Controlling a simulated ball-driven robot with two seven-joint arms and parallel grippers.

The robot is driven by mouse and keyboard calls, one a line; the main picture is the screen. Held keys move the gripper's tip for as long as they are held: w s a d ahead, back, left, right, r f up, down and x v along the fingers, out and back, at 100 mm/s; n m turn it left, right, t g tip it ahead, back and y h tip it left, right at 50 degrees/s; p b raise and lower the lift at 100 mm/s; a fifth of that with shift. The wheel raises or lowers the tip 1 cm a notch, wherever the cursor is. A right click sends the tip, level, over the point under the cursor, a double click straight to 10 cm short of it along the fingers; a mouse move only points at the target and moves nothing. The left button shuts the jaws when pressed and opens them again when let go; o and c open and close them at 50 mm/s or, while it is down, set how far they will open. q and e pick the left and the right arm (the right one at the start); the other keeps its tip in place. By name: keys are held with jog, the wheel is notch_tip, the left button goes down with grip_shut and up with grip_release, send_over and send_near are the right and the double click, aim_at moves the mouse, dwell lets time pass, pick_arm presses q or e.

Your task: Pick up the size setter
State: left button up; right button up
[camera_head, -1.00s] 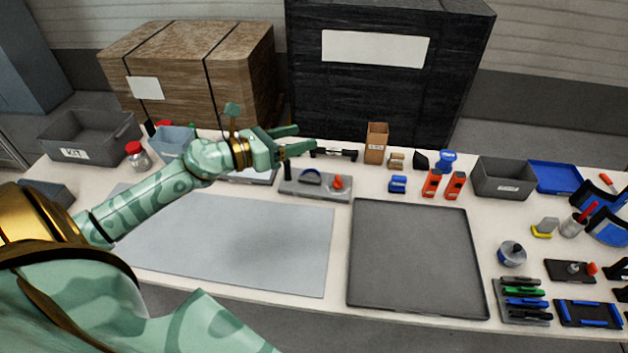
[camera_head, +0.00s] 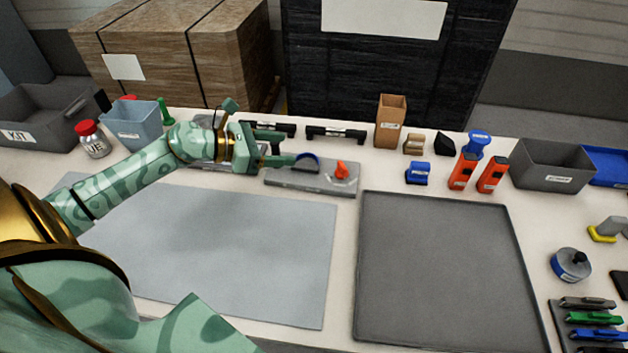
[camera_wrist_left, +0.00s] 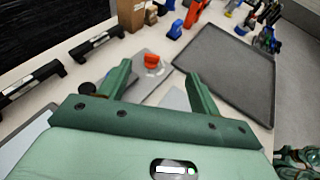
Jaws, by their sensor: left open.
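A grey base plate with a blue half ring and an orange-red knob, which looks like the size setter (camera_head: 318,181), lies on the table behind the gap between the two mats. It also shows in the left wrist view (camera_wrist_left: 148,72), partly hidden by the fingers. My left gripper (camera_head: 280,147) is open and empty, above the plate's left end. In the left wrist view its two fingers (camera_wrist_left: 158,70) point toward the plate, with the orange knob seen between the tips. The left end of the plate is partly covered by the gripper. My right gripper does not show.
Two black bar handles (camera_head: 335,134) lie behind the plate. A cardboard box (camera_head: 390,122), a blue block (camera_head: 418,173) and orange tools (camera_head: 463,171) stand to the right. A dark tray (camera_head: 440,270) and a grey mat (camera_head: 220,250) in front are empty.

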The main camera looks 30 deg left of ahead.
pick_arm(q)
jog(key=b, duration=0.3)
send_near(340, 167)
jog(key=b+x, duration=0.2)
jog(key=x, duration=0.1)
jog(key=shift+d+r, duration=0.15)
jog(key=shift+d, duration=0.25)
jog(key=shift+w+d, duration=0.25)
jog(key=shift+w, duration=0.1)
jog(key=w+f+b, duration=0.1)
jog(key=w+d+f, duration=0.1)
jog(key=w, duration=0.1)
jog(key=shift+w+d+f+b, duration=0.15)
jog(key=shift+d+b, duration=0.1)
jog(key=shift+b, duration=0.15)
jog(key=shift+w+d, duration=0.2)
jog(key=shift+w, duration=0.1)
jog(key=shift+c, duration=0.6)
jog(key=c, duration=1.1)
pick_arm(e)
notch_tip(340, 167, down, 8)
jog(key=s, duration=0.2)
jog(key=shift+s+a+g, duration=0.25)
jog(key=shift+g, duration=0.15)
